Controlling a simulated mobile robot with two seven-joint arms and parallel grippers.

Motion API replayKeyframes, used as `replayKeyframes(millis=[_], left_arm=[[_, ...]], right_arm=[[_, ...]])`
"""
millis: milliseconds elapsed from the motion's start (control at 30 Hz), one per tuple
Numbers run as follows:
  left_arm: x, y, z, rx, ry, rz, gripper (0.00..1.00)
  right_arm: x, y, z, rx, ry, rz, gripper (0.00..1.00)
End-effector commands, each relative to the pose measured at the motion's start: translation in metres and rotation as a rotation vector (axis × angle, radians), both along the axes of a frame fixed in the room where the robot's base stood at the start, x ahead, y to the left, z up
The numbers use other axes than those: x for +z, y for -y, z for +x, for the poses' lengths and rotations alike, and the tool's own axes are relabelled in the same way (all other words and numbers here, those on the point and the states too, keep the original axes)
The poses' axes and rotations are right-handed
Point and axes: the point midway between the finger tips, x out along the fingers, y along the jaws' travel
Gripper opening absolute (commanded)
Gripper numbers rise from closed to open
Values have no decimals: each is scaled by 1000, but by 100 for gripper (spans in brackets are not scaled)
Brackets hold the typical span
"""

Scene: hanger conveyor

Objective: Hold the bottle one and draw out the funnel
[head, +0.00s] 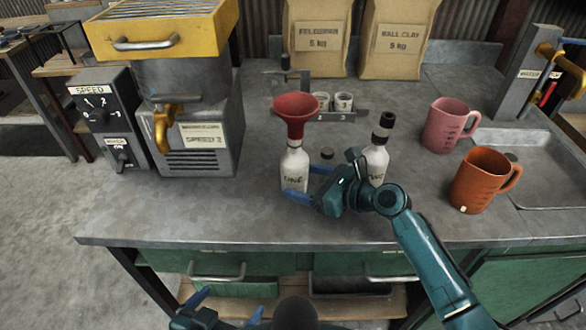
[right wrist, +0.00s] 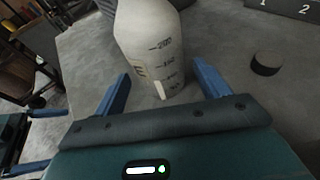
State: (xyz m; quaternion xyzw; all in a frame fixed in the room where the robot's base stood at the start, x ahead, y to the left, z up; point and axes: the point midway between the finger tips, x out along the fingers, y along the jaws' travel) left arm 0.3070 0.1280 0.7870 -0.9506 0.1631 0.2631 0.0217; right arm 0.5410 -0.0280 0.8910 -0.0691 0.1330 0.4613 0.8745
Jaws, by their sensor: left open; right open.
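Bottle one (head: 294,166), white with a "ONE" label, stands upright on the grey bench. The red funnel (head: 296,108) sits upright in its mouth. My right gripper (head: 311,183) is open at the bottle's lower right side, pointing at it. In the right wrist view bottle one (right wrist: 152,45) stands ahead, between the open blue fingers (right wrist: 162,88); I cannot tell whether they touch it. The funnel is out of that view. My left gripper (head: 226,307) is open and empty, low in front of the bench's drawers.
A second white bottle (head: 375,160) with a black top stands just behind my right wrist. A small black cap (head: 328,153) lies between the bottles. Pink (head: 447,126) and orange (head: 480,180) jugs stand right, a yellow-topped machine (head: 190,100) left. The bench's front left is clear.

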Motion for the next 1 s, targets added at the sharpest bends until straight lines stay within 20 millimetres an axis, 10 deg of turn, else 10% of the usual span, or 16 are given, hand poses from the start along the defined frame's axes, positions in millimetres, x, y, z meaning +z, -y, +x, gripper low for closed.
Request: replayKeyframes(millis=[600, 1000], left_arm=[[-3, -4, -1, 3, -7, 8, 100], [-2, -3, 0, 10, -5, 3, 100]], right_arm=[[-6, -18, 13, 1, 2, 0, 73], [-6, -18, 12, 1, 2, 0, 42]])
